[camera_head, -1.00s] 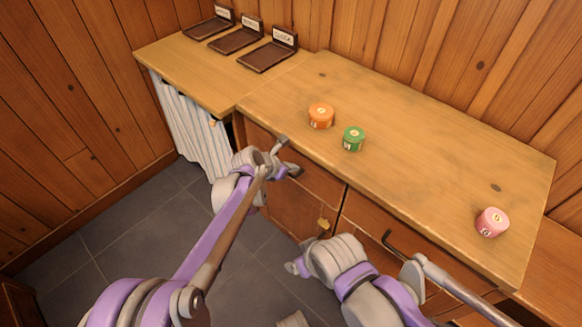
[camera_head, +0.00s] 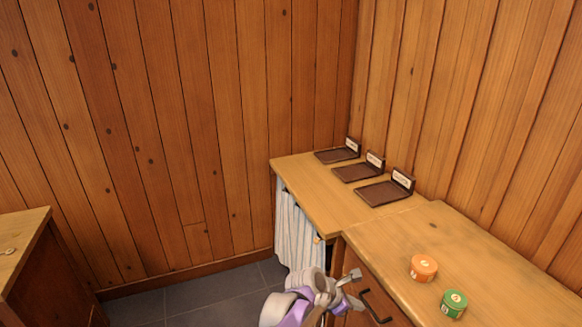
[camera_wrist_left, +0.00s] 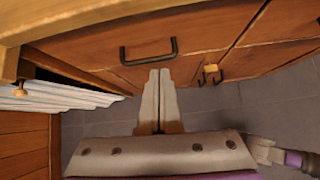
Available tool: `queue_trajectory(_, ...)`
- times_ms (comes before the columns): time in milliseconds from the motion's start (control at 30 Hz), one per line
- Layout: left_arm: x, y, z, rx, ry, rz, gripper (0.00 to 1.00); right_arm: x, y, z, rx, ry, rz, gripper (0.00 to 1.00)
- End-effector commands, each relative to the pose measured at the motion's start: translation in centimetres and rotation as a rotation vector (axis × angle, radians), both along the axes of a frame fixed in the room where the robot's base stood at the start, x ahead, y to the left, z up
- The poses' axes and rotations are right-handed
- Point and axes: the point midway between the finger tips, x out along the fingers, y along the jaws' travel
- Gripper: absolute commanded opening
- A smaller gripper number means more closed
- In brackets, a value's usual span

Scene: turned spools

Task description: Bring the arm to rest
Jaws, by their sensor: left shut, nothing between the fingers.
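My left gripper (camera_head: 350,277) is beside the front of the wooden counter (camera_head: 490,262), below its top edge. It is shut and empty; in the left wrist view its two fingers (camera_wrist_left: 160,76) lie together, pointing at the drawer front under a dark handle (camera_wrist_left: 148,52). My right gripper is in neither view. An orange spool (camera_head: 424,268) and a green spool (camera_head: 454,304) stand upright on the counter, the green one nearer and to the right. They are apart from each other and from my left gripper.
Three dark trays with label cards, the near one (camera_head: 384,192), the middle one (camera_head: 356,174) and the far one (camera_head: 334,156), stand empty on the side counter (camera_head: 312,196). A striped curtain (camera_head: 297,235) hangs below. Another wooden surface (camera_head: 20,235) is at the left. Grey floor (camera_head: 190,300) lies between.

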Motion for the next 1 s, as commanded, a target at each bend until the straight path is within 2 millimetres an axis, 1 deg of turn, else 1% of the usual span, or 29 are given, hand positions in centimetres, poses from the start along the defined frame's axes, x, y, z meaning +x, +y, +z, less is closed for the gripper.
queue_trajectory(33, -0.3, 1.9, 0.7, 0.033, -0.045, -0.028, 0.00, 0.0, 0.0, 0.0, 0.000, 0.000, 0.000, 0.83)
queue_trajectory(67, -0.6, 3.2, 1.1, 0.061, -0.081, -0.057, 0.00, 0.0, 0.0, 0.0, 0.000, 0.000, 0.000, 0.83)
queue_trajectory(100, -1.1, 5.2, 1.7, 0.103, -0.134, -0.100, 0.00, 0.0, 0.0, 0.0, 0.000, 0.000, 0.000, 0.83)
queue_trajectory(167, -2.2, 8.5, 2.5, 0.179, -0.221, -0.177, 0.00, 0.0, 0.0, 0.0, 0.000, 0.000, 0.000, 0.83)
queue_trajectory(200, -3.1, 10.7, 3.0, 0.234, -0.280, -0.235, 0.00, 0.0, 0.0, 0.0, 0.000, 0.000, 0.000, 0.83)
queue_trajectory(267, -4.6, 13.9, 3.5, 0.318, -0.361, -0.325, 0.00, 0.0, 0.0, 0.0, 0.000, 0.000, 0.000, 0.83)
queue_trajectory(300, -5.7, 16.0, 3.8, 0.374, -0.411, -0.389, 0.00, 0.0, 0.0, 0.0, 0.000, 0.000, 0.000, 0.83)
queue_trajectory(367, -7.5, 19.0, 4.1, 0.460, -0.481, -0.487, 0.00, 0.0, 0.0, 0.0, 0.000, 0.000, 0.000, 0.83)
queue_trajectory(400, -8.7, 21.0, 4.2, 0.516, -0.522, -0.554, 0.00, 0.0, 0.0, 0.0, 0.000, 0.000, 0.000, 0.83)
queue_trajectory(467, -10.8, 23.8, 4.3, 0.601, -0.578, -0.659, 0.00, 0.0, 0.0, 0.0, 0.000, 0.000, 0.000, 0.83)
queue_trajectory(500, -12.3, 25.5, 4.2, 0.657, -0.612, -0.732, 0.00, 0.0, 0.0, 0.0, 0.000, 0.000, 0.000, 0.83)
queue_trajectory(567, -14.5, 28.0, 3.9, 0.737, -0.654, -0.841, 0.00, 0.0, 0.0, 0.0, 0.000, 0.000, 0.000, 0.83)
queue_trajectory(600, -15.9, 29.5, 3.6, 0.786, -0.677, -0.915, 0.00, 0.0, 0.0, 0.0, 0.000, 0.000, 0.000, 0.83)
queue_trajectory(700, -19.2, 32.6, 2.8, 0.889, -0.717, -1.083, 0.00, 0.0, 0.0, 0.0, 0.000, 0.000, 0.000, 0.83)
queue_trajectory(800, -21.9, 34.9, 1.9, 0.970, -0.739, -1.233, 0.00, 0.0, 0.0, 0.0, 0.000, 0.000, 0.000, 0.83)
queue_trajectory(1000, -26.7, 38.5, -0.2, 1.082, -0.749, -1.498, 0.00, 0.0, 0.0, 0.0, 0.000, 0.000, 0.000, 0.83)
